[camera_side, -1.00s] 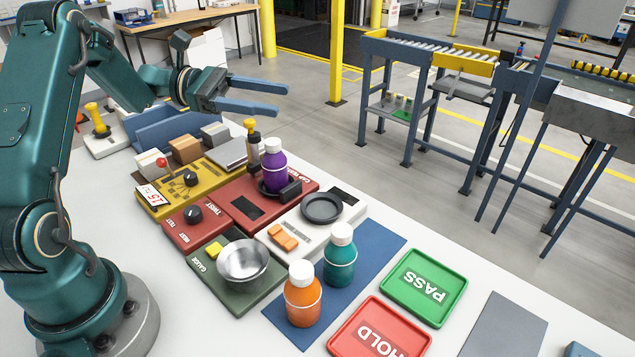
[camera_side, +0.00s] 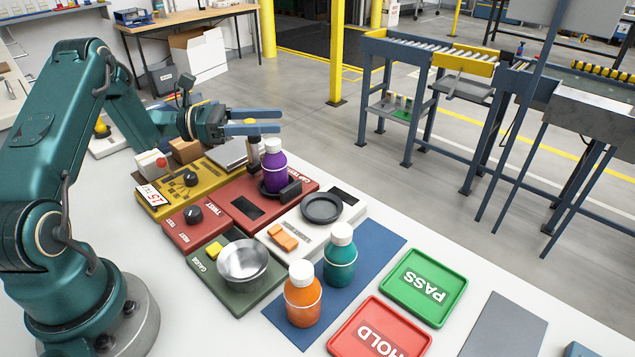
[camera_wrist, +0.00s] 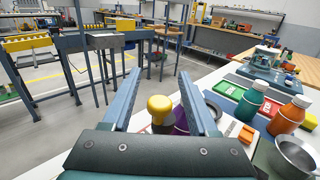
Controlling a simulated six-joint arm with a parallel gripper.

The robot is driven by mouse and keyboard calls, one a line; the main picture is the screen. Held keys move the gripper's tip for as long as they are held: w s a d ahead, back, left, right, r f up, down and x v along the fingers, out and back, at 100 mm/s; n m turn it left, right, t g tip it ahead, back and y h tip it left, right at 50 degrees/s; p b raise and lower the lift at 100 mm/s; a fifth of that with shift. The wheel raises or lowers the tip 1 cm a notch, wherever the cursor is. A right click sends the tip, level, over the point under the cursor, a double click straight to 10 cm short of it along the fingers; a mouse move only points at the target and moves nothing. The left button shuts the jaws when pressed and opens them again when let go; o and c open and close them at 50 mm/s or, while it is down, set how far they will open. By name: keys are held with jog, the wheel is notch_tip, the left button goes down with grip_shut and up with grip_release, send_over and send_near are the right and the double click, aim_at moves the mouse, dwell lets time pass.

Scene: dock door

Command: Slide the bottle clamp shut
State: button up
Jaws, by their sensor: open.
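My gripper (camera_side: 279,122) is open and level, with its two blue fingers above the back of the red cap test unit (camera_side: 225,172). A yellow-topped knob (camera_side: 251,121) on a dark post stands between the fingers, touching neither clearly. In the wrist view the yellow knob (camera_wrist: 160,106) sits between the open fingers (camera_wrist: 157,74), near their bases. The purple bottle (camera_side: 275,170) with a white cap stands upright on the unit, in front of the post. A dark clamp block (camera_side: 290,192) is beside its base. Whether the block touches the bottle is unclear.
A white unit with a round black dish (camera_side: 322,208) is beside the red one. An orange bottle (camera_side: 302,300) and a teal bottle (camera_side: 340,262) stand on a blue mat. A metal bowl (camera_side: 242,262) and the green PASS tray (camera_side: 429,287) are nearer the front.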

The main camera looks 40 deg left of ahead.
grip_shut()
dwell(1.4)
